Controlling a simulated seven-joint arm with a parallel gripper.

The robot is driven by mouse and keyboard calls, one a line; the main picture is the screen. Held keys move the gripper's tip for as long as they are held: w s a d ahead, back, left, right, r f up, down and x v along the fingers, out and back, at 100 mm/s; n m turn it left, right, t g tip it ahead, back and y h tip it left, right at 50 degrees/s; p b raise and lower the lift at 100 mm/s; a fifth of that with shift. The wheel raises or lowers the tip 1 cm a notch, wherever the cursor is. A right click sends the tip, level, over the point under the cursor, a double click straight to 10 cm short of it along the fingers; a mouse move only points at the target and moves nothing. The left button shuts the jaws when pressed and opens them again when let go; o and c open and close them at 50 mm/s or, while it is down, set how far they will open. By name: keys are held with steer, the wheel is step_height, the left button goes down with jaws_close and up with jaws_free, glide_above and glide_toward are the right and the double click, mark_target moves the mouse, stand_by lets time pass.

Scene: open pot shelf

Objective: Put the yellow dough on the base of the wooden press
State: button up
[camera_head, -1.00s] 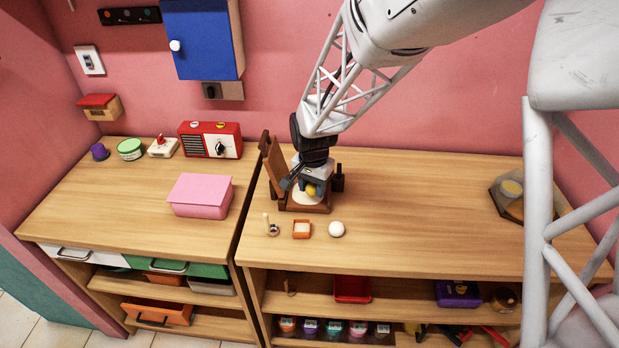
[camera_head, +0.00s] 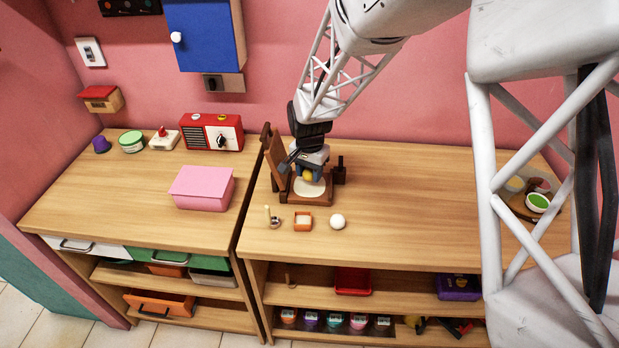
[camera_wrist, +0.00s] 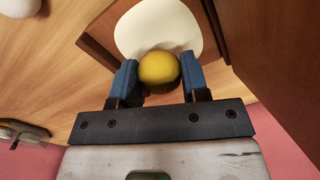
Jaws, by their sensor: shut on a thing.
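The yellow dough (camera_head: 308,175) is a small ball between the fingers of my gripper (camera_head: 309,173). In the wrist view the dough (camera_wrist: 159,69) sits between the blue fingertips (camera_wrist: 160,78), which are shut on it. The wooden press (camera_head: 278,160) stands open on the right counter, its lid tilted up at the left. Its base carries a pale round disc (camera_head: 309,188), which also shows in the wrist view (camera_wrist: 158,25). My gripper is over the base, toward its rear. I cannot tell whether the dough touches the base.
A white ball (camera_head: 337,221), a small orange-rimmed square dish (camera_head: 303,221) and a small wooden tool (camera_head: 273,218) lie in front of the press. A pink box (camera_head: 203,187) is on the left counter. The counter right of the press is mostly clear.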

mark_target(310, 175)
steer(key=shift+f, duration=1.2)
steer(key=shift+f, duration=0.15)
steer(key=o, duration=0.9)
step_height(310, 175, up, 12)
steer(key=shift+r, duration=0.2)
